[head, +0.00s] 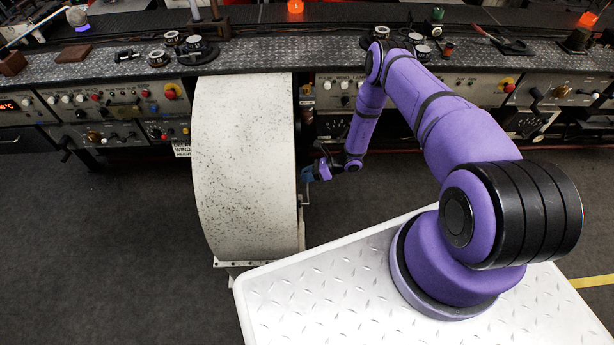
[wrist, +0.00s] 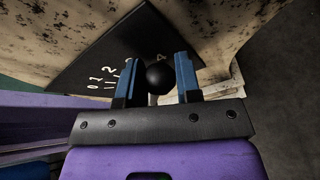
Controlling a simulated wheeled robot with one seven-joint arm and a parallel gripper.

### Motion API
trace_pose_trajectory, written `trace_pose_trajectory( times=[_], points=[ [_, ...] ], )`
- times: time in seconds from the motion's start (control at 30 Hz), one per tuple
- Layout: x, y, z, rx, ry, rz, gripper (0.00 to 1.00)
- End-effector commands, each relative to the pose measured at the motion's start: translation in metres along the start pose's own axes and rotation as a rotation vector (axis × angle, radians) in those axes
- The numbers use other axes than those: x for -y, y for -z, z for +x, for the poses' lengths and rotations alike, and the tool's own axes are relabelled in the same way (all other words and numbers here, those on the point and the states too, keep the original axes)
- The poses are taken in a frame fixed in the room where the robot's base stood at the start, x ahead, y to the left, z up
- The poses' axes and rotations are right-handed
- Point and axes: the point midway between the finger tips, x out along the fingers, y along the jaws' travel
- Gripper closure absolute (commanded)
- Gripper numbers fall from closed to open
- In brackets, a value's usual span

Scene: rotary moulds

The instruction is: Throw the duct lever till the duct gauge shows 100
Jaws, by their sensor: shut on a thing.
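My gripper (head: 314,172) is at the right side of the large speckled white duct housing (head: 243,160). In the wrist view its two blue fingers (wrist: 157,68) stand on either side of a black ball knob (wrist: 158,77), and it is shut on this knob, which I take to be the duct lever's. Behind the knob is a black plate (wrist: 112,48) with white numerals 0, 1, 2 and a 4; part of the scale is hidden by the knob and fingers. In the head view the lever is too small to make out. I cannot make out a duct gauge reading.
A long console (head: 112,100) with knobs and switches runs along the back, left and right of the housing. My white treadplate base is at the front. The dark carpet (head: 100,240) to the left is clear.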

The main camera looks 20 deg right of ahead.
Motion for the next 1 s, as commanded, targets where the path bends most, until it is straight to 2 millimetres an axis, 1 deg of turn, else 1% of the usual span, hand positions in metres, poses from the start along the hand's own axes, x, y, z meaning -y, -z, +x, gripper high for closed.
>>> trace_pose_trajectory(
  times=[0.33,0.37,0.4,0.43,0.47,0.77,0.87,1.0],
  points=[
    [0.003,0.000,-0.001,-0.003,0.002,0.009,1.00],
    [0.004,0.000,-0.001,-0.003,0.002,0.009,0.64],
    [0.003,0.000,-0.001,-0.003,0.002,0.009,0.55],
    [0.003,0.000,-0.001,-0.002,0.002,0.009,0.48],
    [0.003,0.000,0.000,-0.002,0.002,0.009,0.44],
    [0.002,0.000,-0.002,-0.002,0.000,0.009,0.44],
    [0.003,0.000,-0.009,-0.002,0.001,0.009,0.44],
    [0.003,0.000,-0.031,-0.002,0.003,0.011,0.44]
  ],
)
